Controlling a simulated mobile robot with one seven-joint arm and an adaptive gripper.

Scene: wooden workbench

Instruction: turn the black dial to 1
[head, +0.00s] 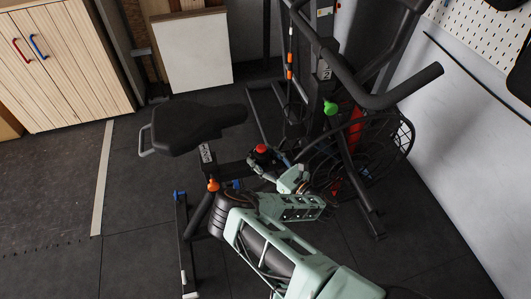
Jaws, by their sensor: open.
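An exercise bike stands on the dark floor in the head view. A small black and red knob (262,150) sits on the bike's frame, right of the seat. It may be the black dial, but no number or pointer can be read on it. My gripper (267,163) is at the end of my pale green arm, right beside this knob. Its fingers are small and partly mixed with the bike's dark parts. It appears open with nothing held. I cannot tell whether a finger touches the knob.
The bike's black seat (200,128) is to the left and its handlebar (392,94) to the upper right. A green knob (331,108) and an orange knob (213,185) are on the frame. A wooden cabinet (65,65) stands far left. Open floor lies at left.

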